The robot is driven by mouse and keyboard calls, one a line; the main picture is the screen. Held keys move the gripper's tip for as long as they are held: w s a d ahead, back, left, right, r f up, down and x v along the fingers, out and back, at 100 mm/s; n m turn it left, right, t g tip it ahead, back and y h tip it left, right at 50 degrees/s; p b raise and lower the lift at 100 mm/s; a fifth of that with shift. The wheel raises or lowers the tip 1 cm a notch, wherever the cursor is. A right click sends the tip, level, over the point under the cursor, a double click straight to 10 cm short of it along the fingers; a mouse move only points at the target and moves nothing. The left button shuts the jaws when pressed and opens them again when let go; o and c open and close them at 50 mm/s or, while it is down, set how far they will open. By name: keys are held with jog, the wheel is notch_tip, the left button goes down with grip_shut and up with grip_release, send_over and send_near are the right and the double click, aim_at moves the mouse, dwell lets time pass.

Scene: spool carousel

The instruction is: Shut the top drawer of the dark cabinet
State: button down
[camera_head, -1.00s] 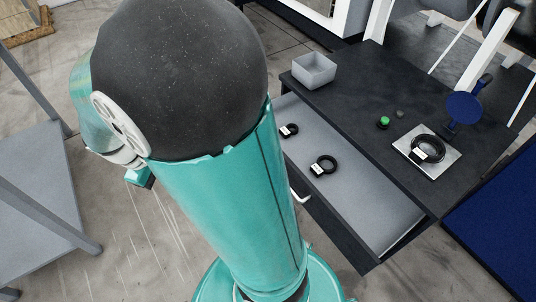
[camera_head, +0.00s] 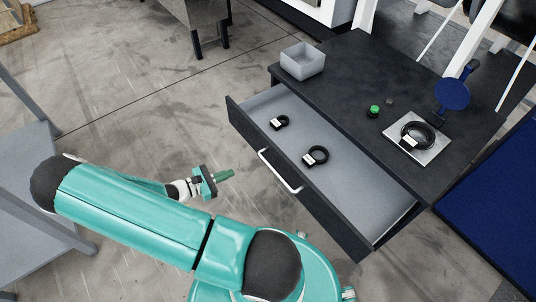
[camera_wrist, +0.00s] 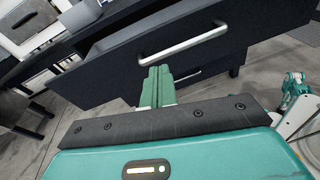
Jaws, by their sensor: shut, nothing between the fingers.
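The dark cabinet (camera_head: 352,75) stands right of centre in the head view. Its top drawer (camera_head: 292,148) is pulled well out, with a grey floor and two black rings, each with a white tag, lying inside. The drawer's pale bar handle (camera_head: 280,171) is on the front panel; in the wrist view the handle (camera_wrist: 183,42) is just beyond my fingers. My gripper (camera_head: 228,175) is shut and empty, in front of the drawer and apart from the handle. Its green fingers (camera_wrist: 157,82) point toward the drawer front in the wrist view.
On the cabinet top are a grey bin (camera_head: 302,61), a green button (camera_head: 374,111), a metal plate (camera_head: 433,150) with a black ring on it, and a blue disc stand (camera_head: 452,94). A grey table (camera_head: 20,165) stands at left. Open floor lies left of the drawer.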

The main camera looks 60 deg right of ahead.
aim_at(275, 150)
jog(key=s+d+f+n+h, duration=0.1)
jog(key=s+d, duration=0.1)
jog(key=d, duration=0.3)
jog(key=s+d+f+n, duration=0.1)
jog(key=s+d, duration=0.2)
jog(key=d, duration=0.2)
jog(key=s+d+f+h, duration=0.1)
jog(key=s+d, duration=0.2)
jog(key=d, duration=0.3)
jog(key=shift+s+n+t+h, duration=0.2)
jog(key=shift+n+t+h, duration=0.1)
jog(key=shift+n, duration=0.1)
jog(key=shift+d, duration=0.2)
